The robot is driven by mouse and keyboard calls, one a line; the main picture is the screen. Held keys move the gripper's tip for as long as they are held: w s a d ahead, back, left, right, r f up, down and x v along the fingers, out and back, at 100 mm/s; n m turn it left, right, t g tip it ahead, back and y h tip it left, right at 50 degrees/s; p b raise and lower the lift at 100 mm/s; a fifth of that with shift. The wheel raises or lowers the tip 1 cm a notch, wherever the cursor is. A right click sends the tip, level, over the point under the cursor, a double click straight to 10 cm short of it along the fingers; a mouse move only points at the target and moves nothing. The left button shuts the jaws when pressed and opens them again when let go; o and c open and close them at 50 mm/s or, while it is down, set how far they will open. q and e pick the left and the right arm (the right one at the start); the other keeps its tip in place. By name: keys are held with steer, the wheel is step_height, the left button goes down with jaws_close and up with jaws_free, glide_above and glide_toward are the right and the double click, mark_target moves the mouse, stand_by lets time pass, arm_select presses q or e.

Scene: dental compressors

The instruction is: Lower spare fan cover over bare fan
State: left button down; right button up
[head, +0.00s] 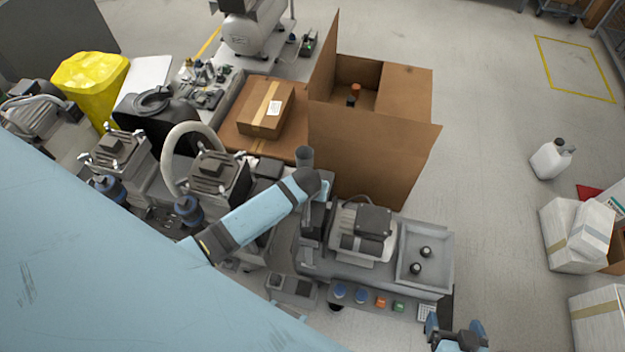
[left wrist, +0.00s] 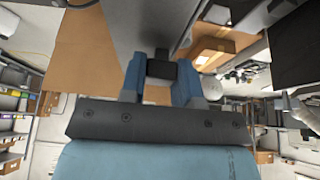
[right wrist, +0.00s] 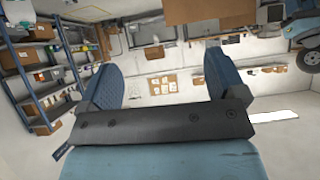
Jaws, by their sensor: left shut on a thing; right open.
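In the left wrist view my left gripper (left wrist: 160,82) is shut on a small dark block (left wrist: 162,68), which stands before a grey surface (left wrist: 150,24). I take the block to be a grip on the spare fan cover, but its full shape is hidden. In the head view my left arm reaches to the left end of a grey machine with a motor (head: 365,222); the arm hides the fingers and what they hold. I cannot make out the bare fan. My right gripper (head: 456,334) is open and empty at the bottom right, also in the right wrist view (right wrist: 166,75).
A grey tray (head: 440,283) with two black knobs is right of the motor. A row of coloured parts (head: 381,302) lies in front. A tall open cardboard box (head: 375,160) stands just behind the machine. Pump units (head: 218,172) crowd the left.

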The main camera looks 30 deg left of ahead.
arm_select(q)
step_height(320, 180, down, 3)
steer(key=b, duration=0.2)
steer(key=shift+b, duration=0.4)
step_height(320, 180, down, 7)
steer(key=b, duration=0.6)
steer(key=shift+r, duration=0.15)
arm_select(e)
step_height(320, 180, down, 7)
steer(key=w, duration=0.1)
steer(key=shift+a+m, duration=0.3)
steer(key=shift+a, duration=0.15)
steer(key=shift+f, duration=0.1)
steer(key=shift+s+d+f+g, duration=0.2)
steer(key=shift+s+f+g, duration=0.05)
steer(key=shift+s+g, duration=0.05)
steer(key=shift+r, duration=0.1)
